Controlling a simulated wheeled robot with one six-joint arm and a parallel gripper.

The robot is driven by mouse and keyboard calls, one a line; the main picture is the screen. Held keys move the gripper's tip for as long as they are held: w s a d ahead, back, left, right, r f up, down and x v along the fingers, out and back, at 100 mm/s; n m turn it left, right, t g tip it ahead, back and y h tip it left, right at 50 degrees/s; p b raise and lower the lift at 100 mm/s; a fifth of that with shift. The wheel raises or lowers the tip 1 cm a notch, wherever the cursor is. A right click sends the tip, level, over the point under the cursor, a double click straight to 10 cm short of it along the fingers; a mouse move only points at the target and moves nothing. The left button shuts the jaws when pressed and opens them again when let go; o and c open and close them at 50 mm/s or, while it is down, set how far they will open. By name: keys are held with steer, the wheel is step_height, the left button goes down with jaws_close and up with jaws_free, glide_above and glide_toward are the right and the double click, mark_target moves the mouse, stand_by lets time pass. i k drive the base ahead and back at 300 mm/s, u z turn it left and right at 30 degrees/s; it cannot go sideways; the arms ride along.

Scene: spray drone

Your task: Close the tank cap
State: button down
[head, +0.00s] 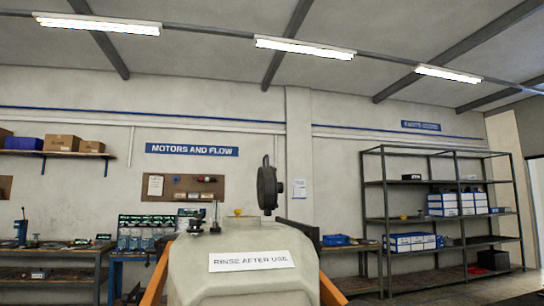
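A pale grey-white tank (190,265) stands in the lower middle of the head view, with a "RINSE AFTER USE" label (250,261) on its facing side. The black round tank cap (266,188) stands upright above the top of the tank, seen nearly edge-on, so it is open. A knob-like part juts from its right side. The tank's opening is not visible from this low angle. My gripper is not in view.
Small dark fittings (197,222) and a yellow part (238,213) stick up on the tank's top, left of the cap. Orange bars (154,283) flank the tank. Workbenches (50,262) and a metal shelf rack (450,215) stand behind. The air above the tank looks clear.

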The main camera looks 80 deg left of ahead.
mark_target(268, 182)
steer(key=u, duration=1.6)
